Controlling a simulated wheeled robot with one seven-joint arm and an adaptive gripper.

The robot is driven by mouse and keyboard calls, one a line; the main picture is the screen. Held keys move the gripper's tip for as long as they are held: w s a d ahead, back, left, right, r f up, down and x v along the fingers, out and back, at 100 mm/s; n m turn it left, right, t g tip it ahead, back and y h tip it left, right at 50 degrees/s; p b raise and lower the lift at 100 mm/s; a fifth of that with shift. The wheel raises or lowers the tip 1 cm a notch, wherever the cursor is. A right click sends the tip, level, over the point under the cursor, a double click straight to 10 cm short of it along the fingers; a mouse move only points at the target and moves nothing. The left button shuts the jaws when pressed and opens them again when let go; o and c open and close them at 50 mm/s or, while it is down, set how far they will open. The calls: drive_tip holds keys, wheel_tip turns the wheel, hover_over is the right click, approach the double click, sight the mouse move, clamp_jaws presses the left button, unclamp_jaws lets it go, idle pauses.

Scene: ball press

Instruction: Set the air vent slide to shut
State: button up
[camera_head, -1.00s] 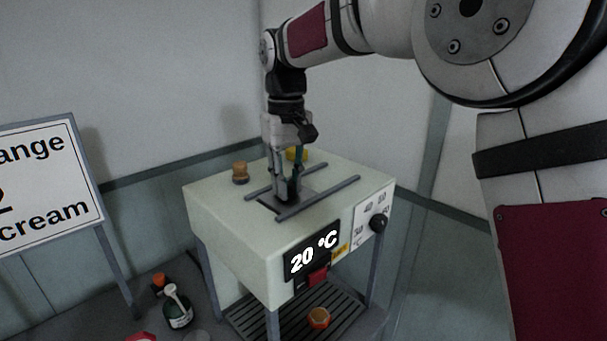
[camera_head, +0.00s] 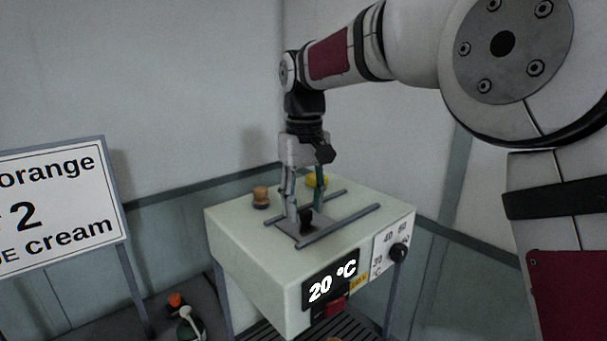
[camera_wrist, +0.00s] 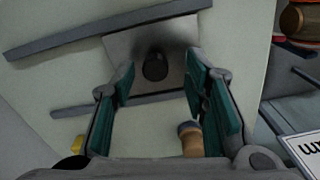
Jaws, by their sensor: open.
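The air vent slide is a grey plate (camera_head: 322,222) between two rails on top of the pale machine. It sits toward the left end of the rails in the head view; the plate also shows in the wrist view (camera_wrist: 126,45). A black knob (camera_head: 306,221) stands on the plate, and shows between the finger lines in the wrist view (camera_wrist: 155,66). My gripper (camera_head: 305,208) is open and points down over the slide, its teal-padded fingers (camera_wrist: 160,76) spread on either side of the knob. Contact with the knob or plate cannot be told.
A cork-like knob (camera_head: 261,197) and a yellow part (camera_head: 317,181) stand on the machine top near my gripper. The front has a 20 °C display (camera_head: 332,285), black dial (camera_head: 398,252) and red part (camera_head: 335,307). A sign (camera_head: 55,205) stands left; a bottle (camera_head: 189,324) is below.

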sight(305, 213)
wheel_tip(305, 213, up, 10)
drive_tip(key=shift+r, duration=0.2)
idle(0.3)
drive_tip(key=s+d+m+t, duration=0.3)
drive_tip(key=s+d, duration=0.8)
drive_tip(key=d, duration=0.3)
drive_tip(key=s+d+f+m+t, duration=0.1)
drive_tip(key=s+d+f, duration=0.3)
drive_tip(key=s+f, duration=0.2)
drive_tip(key=s+d+f+m+t+b, duration=0.1)
drive_tip(key=s+d+f+m, duration=0.1)
drive_tip(key=s+d+f, duration=0.3)
drive_tip(key=s+f, duration=0.1)
drive_tip(key=s, duration=0.3)
drive_tip(key=shift+d+t+b, duration=0.3)
